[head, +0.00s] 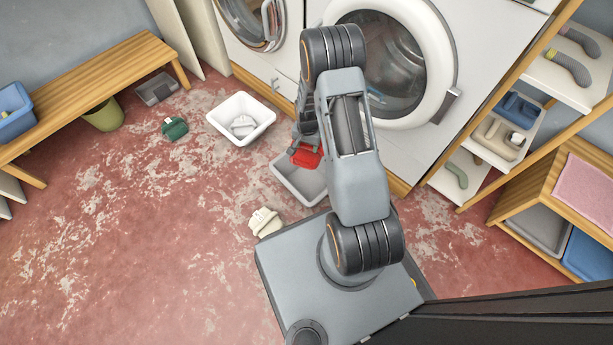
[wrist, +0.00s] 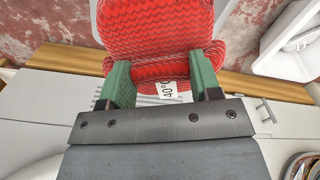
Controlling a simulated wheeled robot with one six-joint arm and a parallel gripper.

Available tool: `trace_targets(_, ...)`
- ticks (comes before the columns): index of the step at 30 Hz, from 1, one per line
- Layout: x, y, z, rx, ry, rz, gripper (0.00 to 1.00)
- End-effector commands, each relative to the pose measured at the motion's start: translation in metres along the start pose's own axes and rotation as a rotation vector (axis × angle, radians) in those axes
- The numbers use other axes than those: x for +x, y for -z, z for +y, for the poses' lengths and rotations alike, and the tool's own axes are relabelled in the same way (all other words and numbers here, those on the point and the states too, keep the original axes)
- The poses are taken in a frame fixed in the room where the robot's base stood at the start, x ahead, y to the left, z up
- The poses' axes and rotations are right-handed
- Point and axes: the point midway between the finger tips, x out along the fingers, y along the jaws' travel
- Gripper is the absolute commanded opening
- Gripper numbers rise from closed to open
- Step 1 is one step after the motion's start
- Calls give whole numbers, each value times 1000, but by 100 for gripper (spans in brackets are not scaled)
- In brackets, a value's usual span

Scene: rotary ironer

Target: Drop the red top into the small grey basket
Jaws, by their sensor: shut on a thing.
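The red top (head: 307,156) hangs from my gripper (head: 303,144) in the head view, seen over the light grey basket (head: 288,189) on the floor. In the wrist view, the red patterned top (wrist: 155,32) with a white label is between the green fingers of my gripper (wrist: 160,78), which is shut on it. Pale rim of a basket shows on both sides behind the top there. My arm hides the right part of the light grey basket. I cannot tell the top's height above it. A second, darker grey basket (head: 157,89) stands by the bench.
A white basket (head: 262,113) with a pale garment stands left of the light grey one. A green garment (head: 174,128) and a cream garment (head: 264,222) lie on the floor. Washing machines (head: 425,45) stand behind, shelves (head: 567,80) to the right.

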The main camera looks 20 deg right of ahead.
Motion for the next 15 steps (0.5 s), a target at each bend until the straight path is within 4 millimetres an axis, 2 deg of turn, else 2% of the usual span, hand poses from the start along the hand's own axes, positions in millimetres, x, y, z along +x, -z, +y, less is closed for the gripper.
trace_targets(1, 13, 2, 5, 41, -2, -3, 17)
trace_targets(3, 23, 4, 10, 87, -1, -1, 17)
trace_targets(15, 56, 4, 12, 132, 0, 1, 17)
